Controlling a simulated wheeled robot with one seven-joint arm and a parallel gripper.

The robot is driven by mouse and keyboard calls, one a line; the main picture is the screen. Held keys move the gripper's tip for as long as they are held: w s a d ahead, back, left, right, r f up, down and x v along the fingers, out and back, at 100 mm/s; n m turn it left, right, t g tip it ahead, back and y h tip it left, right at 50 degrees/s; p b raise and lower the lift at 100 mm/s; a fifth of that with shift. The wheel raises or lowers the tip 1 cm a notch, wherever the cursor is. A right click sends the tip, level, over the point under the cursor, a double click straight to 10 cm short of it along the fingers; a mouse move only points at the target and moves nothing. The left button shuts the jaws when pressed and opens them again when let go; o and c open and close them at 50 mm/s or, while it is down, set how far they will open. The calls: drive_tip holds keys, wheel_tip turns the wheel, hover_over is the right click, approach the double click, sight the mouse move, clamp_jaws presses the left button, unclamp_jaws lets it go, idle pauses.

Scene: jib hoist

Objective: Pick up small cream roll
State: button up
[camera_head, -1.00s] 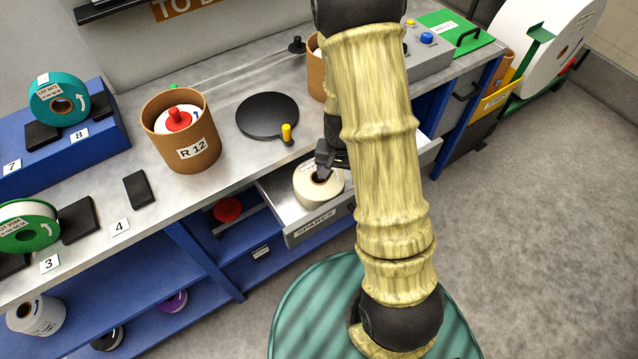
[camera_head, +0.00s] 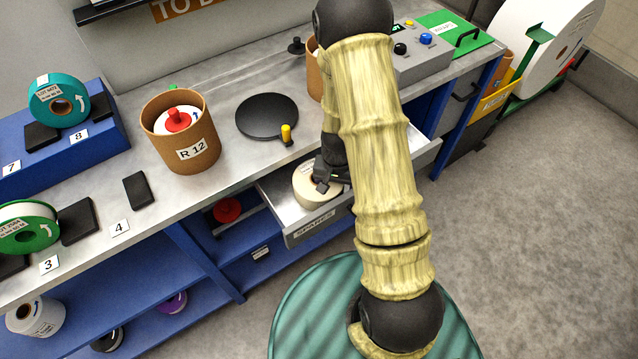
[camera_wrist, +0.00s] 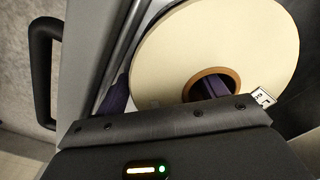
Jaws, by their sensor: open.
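The small cream roll (camera_head: 310,192) lies in the open drawer marked SPARES (camera_head: 313,230), with its core facing up. It also fills the upper part of the wrist view (camera_wrist: 168,62), where its brown core ring and a small white label show. My gripper (camera_head: 326,184) is open over the roll's top, close to the core. In the wrist view one purplish finger (camera_wrist: 212,86) shows at the core hole and another purplish part (camera_wrist: 118,98) shows beyond the roll's outer left edge, so the jaws appear to straddle the roll's wall. My palm hides the near part of the roll.
A brown tub marked R 12 (camera_head: 182,142), a black disc with a yellow knob (camera_head: 266,116) and a control box (camera_head: 422,58) stand on the bench. The drawer walls are close around the roll. A red roll (camera_head: 227,209) sits on the shelf left of the drawer.

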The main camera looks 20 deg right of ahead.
idle(0.4)
drive_tip(key=c, duration=1.5)
drive_tip(key=shift+r, duration=0.1)
